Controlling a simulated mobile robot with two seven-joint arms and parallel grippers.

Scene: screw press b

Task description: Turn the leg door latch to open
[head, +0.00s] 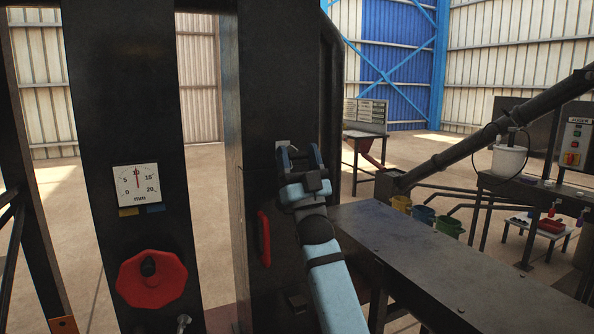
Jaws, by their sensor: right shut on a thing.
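My right gripper (300,158) is at the dark press leg (262,110) in the middle of the head view, its arm rising from the bottom. Its fingers are shut on the leg door latch, which is mostly hidden behind them. A small pale plate (281,145) shows at the fingers' upper left, on the leg's face. A red handle (264,238) is on the same leg, lower left of the gripper. My left gripper is out of view.
A dial gauge (137,185) and a red knob (152,279) are on the left column. A dark bench top (420,250) runs along the right of my arm. A slanted dark tube (480,130) crosses the right side. Coloured buckets (423,216) stand behind the bench.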

